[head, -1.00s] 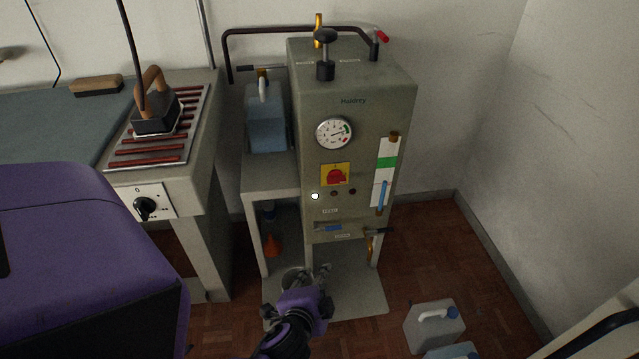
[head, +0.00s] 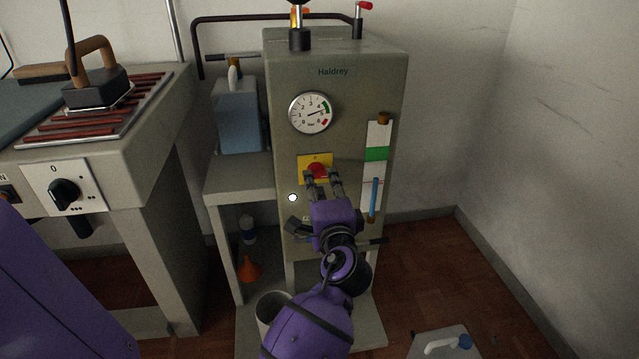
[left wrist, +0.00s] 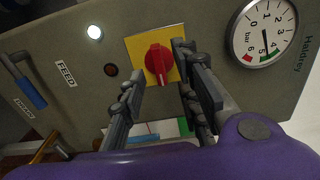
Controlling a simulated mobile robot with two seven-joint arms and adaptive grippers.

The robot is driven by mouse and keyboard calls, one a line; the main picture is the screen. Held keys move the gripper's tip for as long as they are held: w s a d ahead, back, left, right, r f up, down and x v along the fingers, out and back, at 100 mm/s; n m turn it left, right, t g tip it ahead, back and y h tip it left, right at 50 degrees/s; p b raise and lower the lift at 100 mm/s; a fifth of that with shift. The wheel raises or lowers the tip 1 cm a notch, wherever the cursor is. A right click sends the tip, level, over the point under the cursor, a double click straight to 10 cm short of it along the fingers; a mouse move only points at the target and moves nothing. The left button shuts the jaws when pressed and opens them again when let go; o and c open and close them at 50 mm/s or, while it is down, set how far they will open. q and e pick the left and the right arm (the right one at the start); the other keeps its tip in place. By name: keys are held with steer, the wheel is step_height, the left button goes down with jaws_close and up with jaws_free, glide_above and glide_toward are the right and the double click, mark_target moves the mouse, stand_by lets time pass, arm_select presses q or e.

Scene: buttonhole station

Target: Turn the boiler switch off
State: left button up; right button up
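The boiler (head: 335,85) is a tall grey-green box with a round pressure gauge (head: 311,112). Its switch is a red rotary knob (head: 315,170) on a yellow plate (head: 304,160). In the left wrist view the red knob (left wrist: 158,60) shows between my fingertips, with a pale mark at its lower end. My left gripper (head: 323,181) is at the switch, its two fingers apart on either side of the knob; it also shows in the left wrist view (left wrist: 158,64). I cannot tell whether either finger touches the knob. My right gripper is not in view.
A white lamp (head: 292,198) glows below the switch. A sight tube (head: 375,180) stands right of it. A blue container (head: 239,120) stands on the shelf at left. An iron (head: 95,88) rests on the table's rack.

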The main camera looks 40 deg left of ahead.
mark_target(318, 177)
arm_select(q)
steer(key=shift+x, duration=1.65)
steer(key=shift+c, duration=0.3)
jaws_close()
